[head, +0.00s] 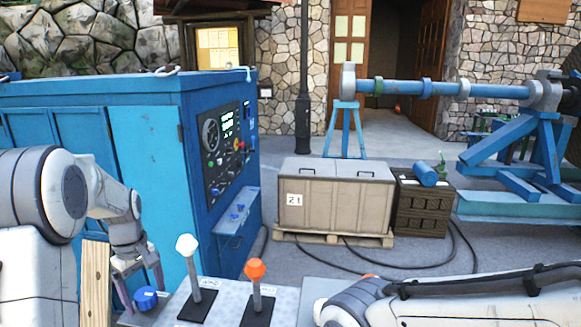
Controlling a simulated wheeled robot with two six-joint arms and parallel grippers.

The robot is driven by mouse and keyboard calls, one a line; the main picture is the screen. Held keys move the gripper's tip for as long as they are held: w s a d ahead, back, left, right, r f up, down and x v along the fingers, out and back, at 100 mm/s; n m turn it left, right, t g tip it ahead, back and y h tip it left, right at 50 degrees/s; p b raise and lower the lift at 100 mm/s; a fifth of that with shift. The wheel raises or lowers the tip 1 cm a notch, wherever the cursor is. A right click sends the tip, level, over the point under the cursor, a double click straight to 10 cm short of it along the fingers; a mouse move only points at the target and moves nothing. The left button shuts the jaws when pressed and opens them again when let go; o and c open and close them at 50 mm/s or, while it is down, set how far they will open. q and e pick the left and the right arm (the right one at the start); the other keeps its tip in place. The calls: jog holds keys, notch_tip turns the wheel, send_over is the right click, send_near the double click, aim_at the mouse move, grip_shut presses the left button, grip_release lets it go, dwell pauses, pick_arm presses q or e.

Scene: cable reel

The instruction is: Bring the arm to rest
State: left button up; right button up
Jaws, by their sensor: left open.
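My left arm comes in from the left, and its gripper (145,297) points down at the near left of the control panel. The two fingers are spread apart. A blue knob (147,294) shows between the fingertips; I cannot tell whether they touch it. My right arm (450,303) lies across the lower right of the view. Its gripper does not show.
A white-knobbed lever (187,246) and an orange-knobbed lever (255,270) stand just right of my left gripper. A wooden post (95,284) is close on its left. Beyond are a blue machine cabinet (150,150), a beige crate (335,195) and a blue reel stand (515,160).

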pick_arm(q)
jog(key=n, duration=0.5)
jog(key=shift+w, duration=0.1)
jog(key=n+b, duration=0.1)
jog(key=n, duration=0.5)
jog(key=shift+r, duration=1.05)
jog(key=shift+w, duration=0.1)
